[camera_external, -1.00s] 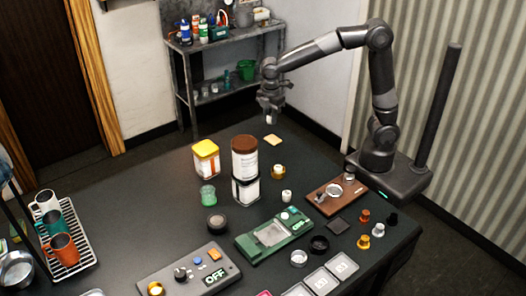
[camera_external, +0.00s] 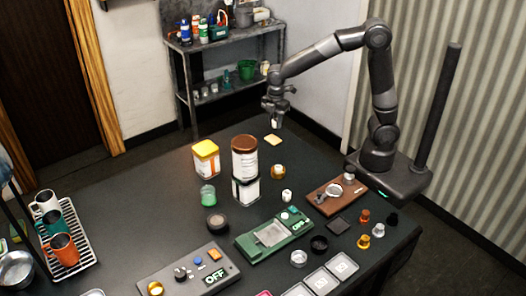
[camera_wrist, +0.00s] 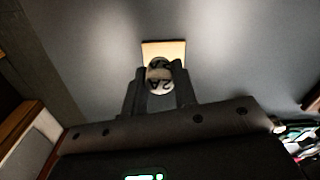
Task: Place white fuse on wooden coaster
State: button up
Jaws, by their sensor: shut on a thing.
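My gripper (camera_external: 276,118) is shut on a small pale fuse (camera_external: 275,124), held upright over the far part of the dark table. In the wrist view, the fuse (camera_wrist: 160,77) sits between the two fingers and its round end shows dark markings that look like "2A". The light wooden coaster (camera_external: 272,140) lies flat and empty on the table, just below the gripper. In the wrist view, the coaster (camera_wrist: 164,46) shows behind the fuse, which overlaps its lower edge. The fuse looks apart from the coaster, though the exact gap is hard to tell.
A brown-lidded jar (camera_external: 244,160) and a yellow-lidded jar (camera_external: 206,159) stand left of and nearer than the coaster. A small brass-coloured part (camera_external: 278,172) and a white cylinder (camera_external: 287,196) stand nearer. The table around the coaster is clear.

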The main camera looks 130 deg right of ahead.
aim_at(273, 139)
jog(key=shift+w+a+f, duration=0.3)
jog(key=shift+w+f, duration=0.2)
jog(key=shift+w, duration=0.25)
jog(key=shift+f, duration=2.05)
jog(key=o, duration=1)
jog(key=shift+f, duration=0.15)
